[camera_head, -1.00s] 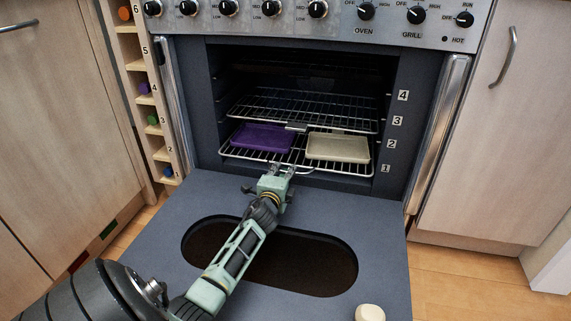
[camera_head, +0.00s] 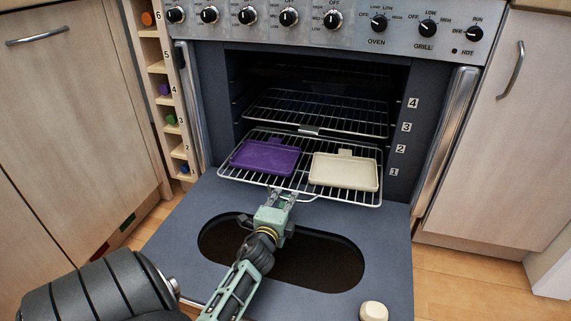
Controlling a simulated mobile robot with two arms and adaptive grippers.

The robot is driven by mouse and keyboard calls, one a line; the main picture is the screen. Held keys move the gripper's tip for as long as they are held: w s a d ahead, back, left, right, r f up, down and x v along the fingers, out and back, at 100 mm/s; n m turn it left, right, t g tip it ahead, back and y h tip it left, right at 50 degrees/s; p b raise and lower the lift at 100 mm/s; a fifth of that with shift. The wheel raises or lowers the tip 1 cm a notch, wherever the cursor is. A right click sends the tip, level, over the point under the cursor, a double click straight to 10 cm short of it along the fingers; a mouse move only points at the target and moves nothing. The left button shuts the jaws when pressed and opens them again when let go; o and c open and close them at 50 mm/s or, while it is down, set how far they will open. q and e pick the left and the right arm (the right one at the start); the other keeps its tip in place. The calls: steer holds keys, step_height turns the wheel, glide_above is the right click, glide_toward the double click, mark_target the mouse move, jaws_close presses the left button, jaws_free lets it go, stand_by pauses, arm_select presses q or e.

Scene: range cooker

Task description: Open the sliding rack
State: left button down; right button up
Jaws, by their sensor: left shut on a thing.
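The lower sliding rack (camera_head: 307,187) is a wire rack that sticks partly out of the oven over the lowered door. A purple tray (camera_head: 266,157) lies on its left side and a cream tray (camera_head: 345,171) on its right side. My left gripper (camera_head: 282,196) is shut on the middle of the rack's front edge. The fingertips are small in the picture and partly merge with the wires. My right gripper is not in view.
The oven door (camera_head: 190,232) is folded down below the rack and has an oval window. An upper rack (camera_head: 320,112) sits inside the oven. A cream knob-like object (camera_head: 373,311) shows at the bottom. Wooden cabinets flank the oven.

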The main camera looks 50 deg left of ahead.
arm_select(q)
steer(key=c, duration=1.9)
jaws_free()
steer(key=shift+o, duration=0.2)
steer(key=shift+d, duration=0.1)
steer(key=v, duration=1.2)
steer(key=shift+f, duration=0.1)
